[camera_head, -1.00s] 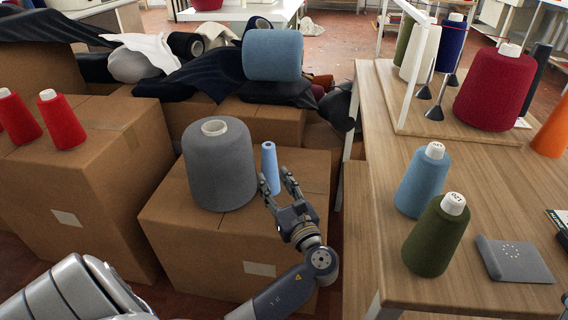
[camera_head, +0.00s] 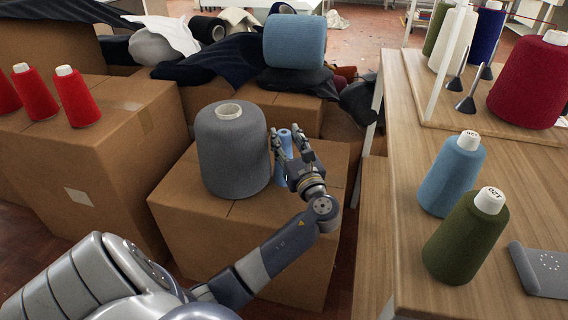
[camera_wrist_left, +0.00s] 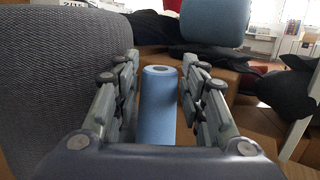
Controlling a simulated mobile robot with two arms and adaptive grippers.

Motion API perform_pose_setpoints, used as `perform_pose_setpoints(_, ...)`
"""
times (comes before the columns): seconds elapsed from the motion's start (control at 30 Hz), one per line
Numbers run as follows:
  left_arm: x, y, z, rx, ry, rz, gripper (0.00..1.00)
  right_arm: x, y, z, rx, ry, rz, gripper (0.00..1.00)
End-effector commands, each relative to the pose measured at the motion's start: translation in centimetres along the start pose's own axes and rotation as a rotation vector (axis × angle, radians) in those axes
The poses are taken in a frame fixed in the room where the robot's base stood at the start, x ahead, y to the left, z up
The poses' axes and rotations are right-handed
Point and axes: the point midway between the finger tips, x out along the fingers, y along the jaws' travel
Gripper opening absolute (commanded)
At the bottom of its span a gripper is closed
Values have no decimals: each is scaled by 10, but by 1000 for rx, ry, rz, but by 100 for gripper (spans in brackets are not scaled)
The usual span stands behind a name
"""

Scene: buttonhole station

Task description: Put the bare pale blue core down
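The bare pale blue core (camera_head: 286,142) stands upright on top of a cardboard box (camera_head: 240,232), just right of a large grey yarn cone (camera_head: 233,155). My left gripper (camera_head: 292,143) is open, with a finger on each side of the core. In the left wrist view the core (camera_wrist_left: 158,105) stands between the two fingers (camera_wrist_left: 158,82), with a narrow gap on each side. My right gripper is not in view.
A wooden table (camera_head: 400,215) on the right holds a light blue cone (camera_head: 452,175) and a green cone (camera_head: 465,237). Red cones (camera_head: 77,97) stand on a box at the left. A blue roll (camera_head: 295,41) lies behind. The box top has bare room in front.

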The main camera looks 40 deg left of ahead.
Motion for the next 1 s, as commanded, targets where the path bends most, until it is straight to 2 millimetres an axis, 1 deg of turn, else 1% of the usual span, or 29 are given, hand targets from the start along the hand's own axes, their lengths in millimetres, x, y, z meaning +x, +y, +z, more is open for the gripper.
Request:
perform_pose_setpoints(0.03, 8, 0, -3, 1, -3, 2, 39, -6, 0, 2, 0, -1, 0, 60)
perform_pose_setpoints(0.13, 18, 0, -2, 1, -1, 1, 39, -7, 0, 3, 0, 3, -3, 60)
perform_pose_setpoints(0.23, 21, 0, -1, 0, 0, -1, 39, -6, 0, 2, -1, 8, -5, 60)
perform_pose_setpoints(0.4, 21, 0, 0, 0, 1, -1, 39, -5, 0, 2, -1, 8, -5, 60)
perform_pose_setpoints(0.43, 21, 0, 0, 1, 1, -1, 34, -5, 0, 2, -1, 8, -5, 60)
perform_pose_setpoints(0.47, 21, 0, 0, 1, 1, -1, 27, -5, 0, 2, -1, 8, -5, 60)
perform_pose_setpoints(0.5, 21, 0, 0, 1, 1, -1, 18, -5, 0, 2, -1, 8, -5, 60)
perform_pose_setpoints(0.53, 21, 0, 0, 1, 1, 0, 15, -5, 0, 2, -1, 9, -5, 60)
perform_pose_setpoints(0.73, 21, 0, 0, 1, 1, -1, 14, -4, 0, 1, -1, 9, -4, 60)
perform_pose_setpoints(0.77, 21, 0, 0, 1, 1, -1, 11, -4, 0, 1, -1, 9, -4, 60)
perform_pose_setpoints(1.0, 21, 0, 0, 1, 1, -1, 11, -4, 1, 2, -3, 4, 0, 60)
